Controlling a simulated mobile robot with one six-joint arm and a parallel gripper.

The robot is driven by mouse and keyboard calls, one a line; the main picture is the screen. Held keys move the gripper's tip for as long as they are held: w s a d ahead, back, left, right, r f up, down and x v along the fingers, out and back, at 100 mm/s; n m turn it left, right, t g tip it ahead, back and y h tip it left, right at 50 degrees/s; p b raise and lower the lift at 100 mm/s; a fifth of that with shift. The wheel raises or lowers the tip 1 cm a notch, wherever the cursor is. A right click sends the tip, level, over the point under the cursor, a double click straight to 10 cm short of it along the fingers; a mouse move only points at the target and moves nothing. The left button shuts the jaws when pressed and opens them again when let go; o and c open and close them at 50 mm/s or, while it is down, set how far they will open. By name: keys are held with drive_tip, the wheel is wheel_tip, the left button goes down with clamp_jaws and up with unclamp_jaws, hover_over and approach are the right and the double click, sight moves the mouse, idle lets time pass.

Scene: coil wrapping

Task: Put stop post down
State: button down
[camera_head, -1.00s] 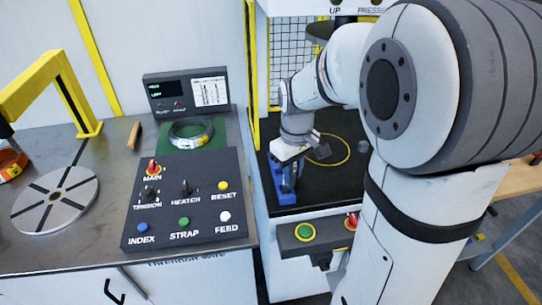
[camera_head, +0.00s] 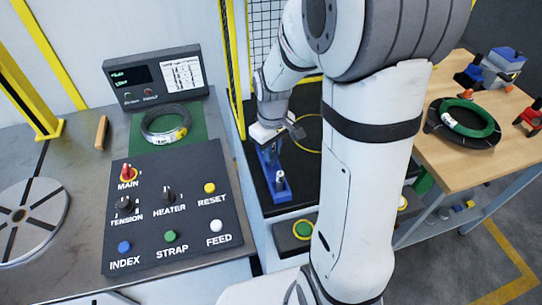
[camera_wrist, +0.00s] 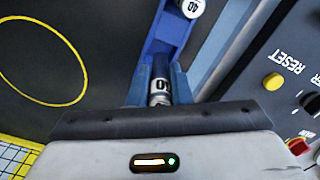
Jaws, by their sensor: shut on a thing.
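My gripper (camera_head: 268,148) is over the far end of a blue holder (camera_head: 273,188) on the black surface. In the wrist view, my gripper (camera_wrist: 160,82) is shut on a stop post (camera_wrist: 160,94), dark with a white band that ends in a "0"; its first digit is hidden. The held post's lower end is hidden, so I cannot tell whether it is seated. A second post marked 40 (camera_wrist: 192,7) stands in the blue holder, apart from my gripper; it also shows in the head view (camera_head: 281,181).
A yellow circle (camera_head: 308,148) marks the black surface beside my gripper. A control panel (camera_head: 168,205) and a dark coil (camera_head: 166,124) on a green mat lie left. A wooden table (camera_head: 440,150) with a green coil (camera_head: 467,118) stands right. A mesh guard stands behind.

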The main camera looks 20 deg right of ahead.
sight(272, 164)
drive_tip(key=shift+f, duration=1.5)
drive_tip(key=shift+f, duration=0.2)
drive_tip(key=c, duration=1.3)
unclamp_jaws()
wheel_tip(272, 164, up, 12)
drive_tip(key=shift+s+r, duration=0.1)
drive_tip(key=shift+r, duration=0.05)
drive_tip(key=s+r+m+t, duration=0.1)
drive_tip(key=s, duration=0.3)
drive_tip(key=s+r+m+t, duration=0.1)
drive_tip(key=s+m, duration=0.1)
drive_tip(key=s, duration=0.3)
drive_tip(key=s+r+m+t, duration=0.1)
drive_tip(key=s+m, duration=0.1)
drive_tip(key=s, duration=0.3)
drive_tip(key=shift+a+r, duration=0.15)
drive_tip(key=shift+r, duration=0.1)
